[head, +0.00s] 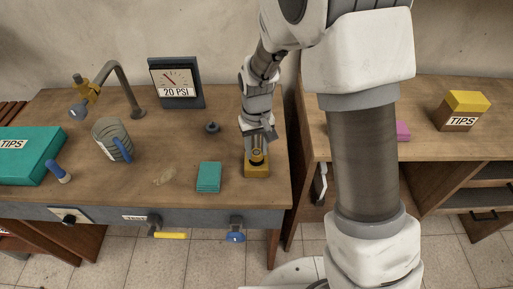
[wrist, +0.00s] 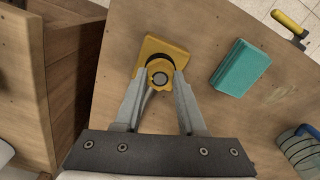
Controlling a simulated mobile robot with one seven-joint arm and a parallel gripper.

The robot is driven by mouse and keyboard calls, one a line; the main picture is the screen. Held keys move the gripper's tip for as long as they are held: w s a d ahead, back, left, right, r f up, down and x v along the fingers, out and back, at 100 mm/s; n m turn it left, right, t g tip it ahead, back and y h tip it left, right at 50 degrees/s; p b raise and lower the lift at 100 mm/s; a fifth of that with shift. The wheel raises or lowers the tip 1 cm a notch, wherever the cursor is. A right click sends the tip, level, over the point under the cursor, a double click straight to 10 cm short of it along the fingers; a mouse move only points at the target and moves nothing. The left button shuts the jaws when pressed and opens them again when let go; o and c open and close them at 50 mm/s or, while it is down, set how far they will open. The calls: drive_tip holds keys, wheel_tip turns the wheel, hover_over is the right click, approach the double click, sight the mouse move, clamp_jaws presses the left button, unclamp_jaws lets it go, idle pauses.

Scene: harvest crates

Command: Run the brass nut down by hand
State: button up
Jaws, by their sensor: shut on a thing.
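A yellow block (head: 257,172) sits near the right front corner of the left bench, with a round fitting on top. In the wrist view, the yellow block (wrist: 173,47) carries a dark ring and an upright grey stud (wrist: 160,78). The brass nut (wrist: 161,66) shows around the stud, between my fingertips. My gripper (head: 257,146) points down over the block, and in the wrist view my gripper (wrist: 161,80) has a finger on each side of the nut, shut on it. The fingers hide parts of the nut, and I cannot tell how far down the stud it sits.
A teal box (head: 209,177) lies left of the block, and a small dark knob (head: 212,128) stands behind it. A gauge (head: 176,83), a mug (head: 112,140) and a tap (head: 128,92) are farther left. A gap separates this bench from the right bench (head: 440,145).

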drive_tip(key=shift+m, duration=1)
drive_tip(key=shift+m, duration=0.8)
drive_tip(key=o, duration=0.8)
drive_tip(key=shift+n, duration=0.9)
